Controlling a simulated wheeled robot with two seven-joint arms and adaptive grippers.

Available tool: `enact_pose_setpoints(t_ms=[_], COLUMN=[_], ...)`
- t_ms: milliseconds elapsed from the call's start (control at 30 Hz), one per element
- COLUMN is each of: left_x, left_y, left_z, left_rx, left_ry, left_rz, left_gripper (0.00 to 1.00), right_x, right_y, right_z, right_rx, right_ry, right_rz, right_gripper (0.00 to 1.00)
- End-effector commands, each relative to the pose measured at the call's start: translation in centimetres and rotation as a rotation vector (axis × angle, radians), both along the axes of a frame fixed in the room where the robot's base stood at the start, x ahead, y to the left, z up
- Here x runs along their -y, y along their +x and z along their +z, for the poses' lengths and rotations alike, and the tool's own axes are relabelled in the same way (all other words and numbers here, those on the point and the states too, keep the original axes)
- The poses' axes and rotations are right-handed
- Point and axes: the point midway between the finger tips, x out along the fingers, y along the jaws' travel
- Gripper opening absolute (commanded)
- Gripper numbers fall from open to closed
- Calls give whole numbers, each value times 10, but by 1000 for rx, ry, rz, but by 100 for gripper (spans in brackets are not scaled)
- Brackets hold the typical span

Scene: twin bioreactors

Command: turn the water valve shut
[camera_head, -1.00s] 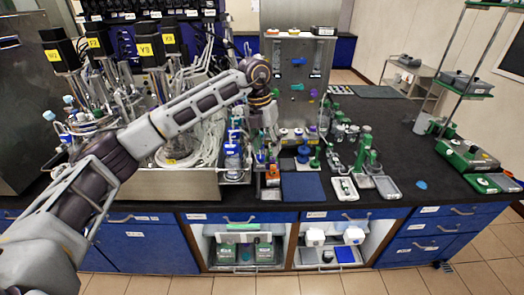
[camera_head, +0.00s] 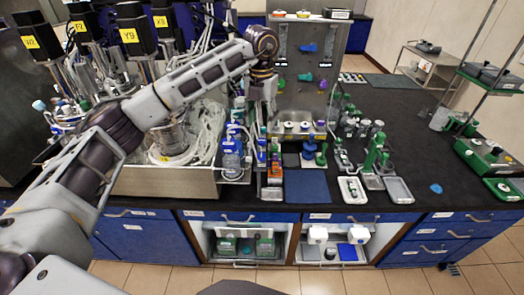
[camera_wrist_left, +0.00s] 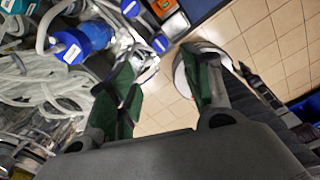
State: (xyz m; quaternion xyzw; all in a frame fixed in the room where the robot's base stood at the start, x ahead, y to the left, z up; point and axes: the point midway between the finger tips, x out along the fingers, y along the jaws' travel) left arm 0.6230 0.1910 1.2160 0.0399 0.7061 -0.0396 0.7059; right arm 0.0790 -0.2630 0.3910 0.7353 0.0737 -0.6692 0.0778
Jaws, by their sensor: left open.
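The steel panel (camera_head: 335,100) stands upright at the back of the black bench. I cannot tell from the frames which is the water valve. My left gripper (camera_head: 268,112) points down at the panel's left edge, apart from the handles. In the left wrist view its two green-padded fingers (camera_wrist_left: 162,88) are spread with nothing between them. No panel handle shows there. My right gripper is not in view.
Bioreactor vessels with black motors (camera_head: 133,28) and white tubing (camera_head: 205,130) crowd the left. Blue-capped bottles (camera_head: 232,140) stand close beside my left gripper. A dark blue mat (camera_head: 307,186) and trays (camera_head: 398,190) lie along the front edge.

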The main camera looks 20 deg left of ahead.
Motion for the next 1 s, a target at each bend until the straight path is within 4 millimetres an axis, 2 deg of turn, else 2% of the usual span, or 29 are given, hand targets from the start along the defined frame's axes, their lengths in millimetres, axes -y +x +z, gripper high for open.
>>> enact_pose_setpoints(t_ms=[167, 467, 1000], left_x=[0, 0, 0], left_y=[0, 0, -1], left_z=[0, -12, -79], left_rx=[0, -1, -3], left_ry=[0, 0, 0], left_rz=[0, 0, 0], left_gripper=[49, 49, 49], right_x=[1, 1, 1], right_y=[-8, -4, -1], right_z=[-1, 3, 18], right_rx=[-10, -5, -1], right_ry=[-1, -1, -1], right_rz=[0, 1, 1], right_gripper=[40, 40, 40])
